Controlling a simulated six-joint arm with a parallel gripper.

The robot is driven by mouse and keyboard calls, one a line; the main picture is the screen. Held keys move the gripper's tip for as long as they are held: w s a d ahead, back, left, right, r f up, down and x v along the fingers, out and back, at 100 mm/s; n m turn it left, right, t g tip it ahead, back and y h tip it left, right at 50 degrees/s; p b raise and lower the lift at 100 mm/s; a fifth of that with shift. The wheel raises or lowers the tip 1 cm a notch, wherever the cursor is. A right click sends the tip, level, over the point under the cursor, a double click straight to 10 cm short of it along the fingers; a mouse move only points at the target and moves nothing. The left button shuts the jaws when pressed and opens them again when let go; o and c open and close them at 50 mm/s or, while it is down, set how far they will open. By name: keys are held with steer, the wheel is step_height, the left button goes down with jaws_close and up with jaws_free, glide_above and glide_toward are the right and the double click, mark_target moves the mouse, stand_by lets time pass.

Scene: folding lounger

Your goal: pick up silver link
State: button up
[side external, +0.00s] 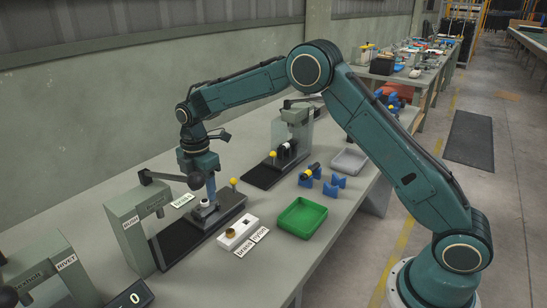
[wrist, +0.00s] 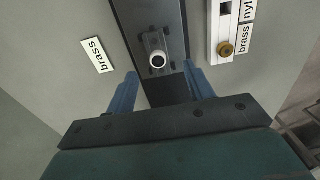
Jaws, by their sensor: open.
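A grey link-like part (wrist: 153,40) lies on the dark base (wrist: 140,15) of a press in the wrist view. A round white-rimmed piece with a dark centre (wrist: 158,60) sits at its near end. In the side view the part (side external: 205,209) shows small on the base, partly hidden by my gripper. I cannot tell for sure that it is the silver link. My gripper (wrist: 163,84) is open and empty, with its blue fingers spread over the base. In the side view my gripper (side external: 211,195) points down just above the part.
A grey BUSH press (side external: 140,228) stands at left. A yellow-knobbed lever (side external: 233,183) stands behind my gripper. A white block (side external: 238,232) with labels is at the front, beside a green tray (side external: 301,217). Another press (side external: 292,130) and blue holders (side external: 333,187) stand farther back.

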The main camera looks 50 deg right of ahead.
mark_target(205, 200)
steer(key=shift+f, duration=0.2)
steer(key=shift+w+d+f, duration=0.1)
steer(key=shift+d+f, duration=0.05)
steer(key=shift+f, duration=2.4)
steer(key=c, duration=1.1)
steer(key=shift+r, duration=0.2)
step_height(205, 200, up, 20)
steer(key=shift+f, duration=0.15)
